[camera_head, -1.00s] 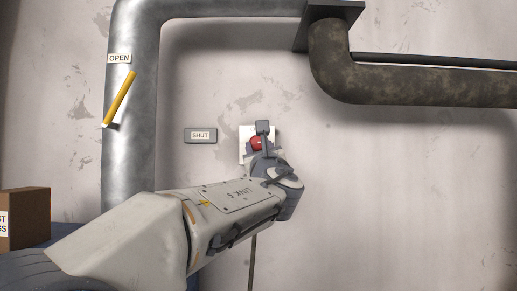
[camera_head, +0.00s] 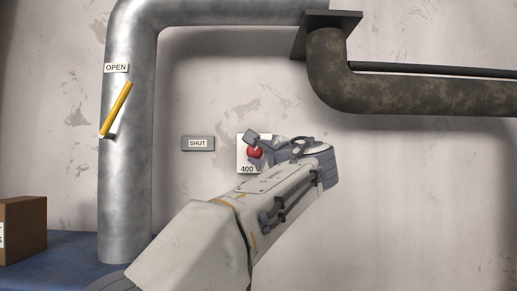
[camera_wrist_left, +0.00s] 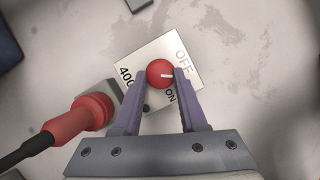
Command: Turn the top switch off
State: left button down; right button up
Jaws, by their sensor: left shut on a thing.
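The switch is a white plate (camera_head: 243,158) on the wall with a round red knob (camera_head: 255,152). The left wrist view shows the plate (camera_wrist_left: 194,88) with OFF, ON and 400 printed on it. The knob (camera_wrist_left: 159,72) has a white mark pointing right, between OFF and ON. My left gripper (camera_head: 258,147) reaches the knob from the right in the head view. In the wrist view my left gripper (camera_wrist_left: 159,76) is shut on the knob, one finger on each side. My right gripper is not in view.
A red plug with a black cable (camera_wrist_left: 90,112) is close left of the fingers in the wrist view. A SHUT label plate (camera_head: 198,143) is left of the switch. A grey pipe (camera_head: 128,180) carries a yellow handle (camera_head: 117,109). A dark pipe (camera_head: 415,92) runs above right.

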pick_arm(q)
jog(key=n+p, duration=0.1)
jog(key=n+g+p, duration=0.1)
jog(key=n, duration=0.1)
jog(key=shift+r+n, duration=0.3)
jog(key=shift+n+g+h+p, duration=0.4)
jog(key=shift+n+g+p, duration=0.25)
jog(key=shift+n, duration=0.55)
jog(key=shift+c, duration=2.2)
grip_release()
jog(key=shift+s, duration=0.1)
jog(key=shift+s+d, duration=0.2)
jog(key=shift+s, duration=0.15)
jog(key=b+v, duration=0.2)
jog(key=v, duration=0.7)
jog(key=shift+s+b, duration=0.25)
jog(key=shift+b, duration=0.05)
